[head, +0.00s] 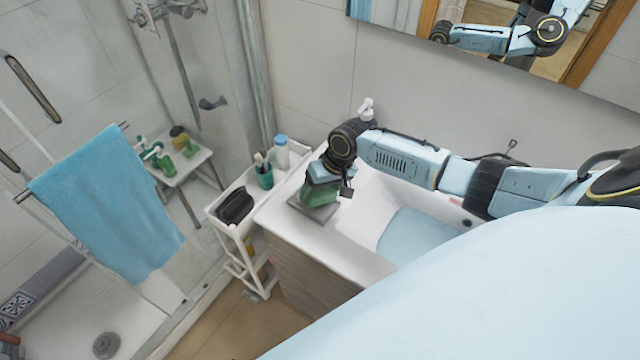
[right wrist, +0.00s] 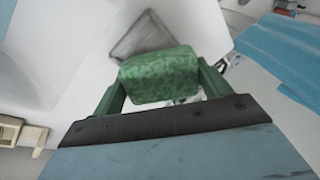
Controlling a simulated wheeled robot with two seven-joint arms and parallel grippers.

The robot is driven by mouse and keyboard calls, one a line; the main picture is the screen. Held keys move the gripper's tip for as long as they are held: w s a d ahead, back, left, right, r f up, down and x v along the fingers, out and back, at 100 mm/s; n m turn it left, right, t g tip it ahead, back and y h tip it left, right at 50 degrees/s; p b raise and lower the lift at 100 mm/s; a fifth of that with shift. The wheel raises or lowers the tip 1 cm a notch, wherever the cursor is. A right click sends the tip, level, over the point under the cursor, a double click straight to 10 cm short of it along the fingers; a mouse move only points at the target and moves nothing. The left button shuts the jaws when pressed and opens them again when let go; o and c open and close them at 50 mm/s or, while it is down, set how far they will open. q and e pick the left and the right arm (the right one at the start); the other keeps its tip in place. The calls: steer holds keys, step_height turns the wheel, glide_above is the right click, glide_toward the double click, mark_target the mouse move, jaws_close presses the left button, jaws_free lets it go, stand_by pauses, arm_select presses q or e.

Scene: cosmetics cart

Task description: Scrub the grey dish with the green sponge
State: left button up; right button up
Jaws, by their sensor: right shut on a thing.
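The green sponge (right wrist: 160,76) is held between the two green fingers of my right gripper (right wrist: 163,88) in the right wrist view. In the head view, my right gripper (head: 325,185) points down over the left end of the white counter, with the sponge low in its grip. The grey dish (head: 318,212) lies on the counter right under it. In the right wrist view, the square dish (right wrist: 143,36) shows just beyond the sponge, partly hidden by it. I cannot tell whether the sponge touches the dish. My left gripper is not in view.
A white cart (head: 213,213) left of the counter carries a black case (head: 234,206), a green cup (head: 264,177) and a white bottle with a blue cap (head: 281,152). A soap dispenser (head: 366,110) stands behind my right gripper.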

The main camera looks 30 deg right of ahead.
steer(key=shift+r, duration=2.65)
